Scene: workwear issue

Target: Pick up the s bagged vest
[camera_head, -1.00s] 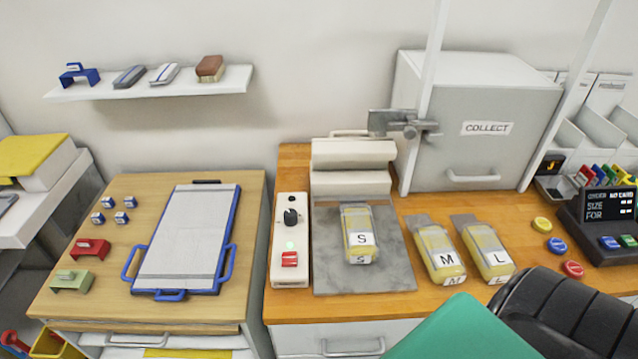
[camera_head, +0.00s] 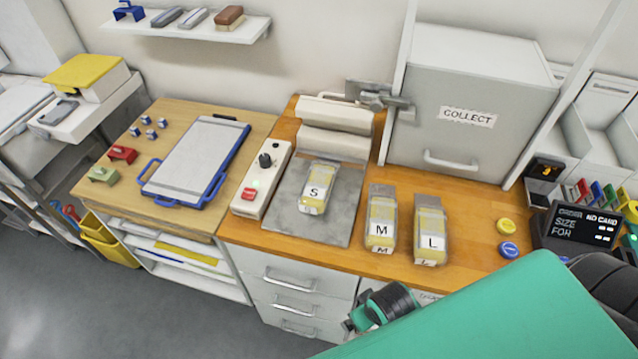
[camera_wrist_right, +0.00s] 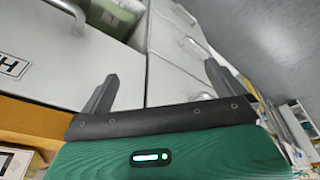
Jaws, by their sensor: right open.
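The S bagged vest (camera_head: 319,186), a yellow bag with a white S label, lies on the grey plate (camera_head: 345,212) of the sealer-like machine (camera_head: 335,125). The M bagged vest (camera_head: 381,222) and L bagged vest (camera_head: 430,234) lie on the wooden counter to its right. My green right arm comes in from the lower right, in front of the drawers, well apart from the S bag. In the right wrist view, my right gripper (camera_wrist_right: 160,88) is open and empty, its two dark fingers apart before white drawer fronts. My left gripper is not in view.
A white control box (camera_head: 262,180) with a knob and red switch stands left of the plate. A grey COLLECT cabinet (camera_head: 480,85) stands behind the bags. A blue-framed clipboard (camera_head: 195,165) lies on the left table. Buttons and a display (camera_head: 585,228) are at right.

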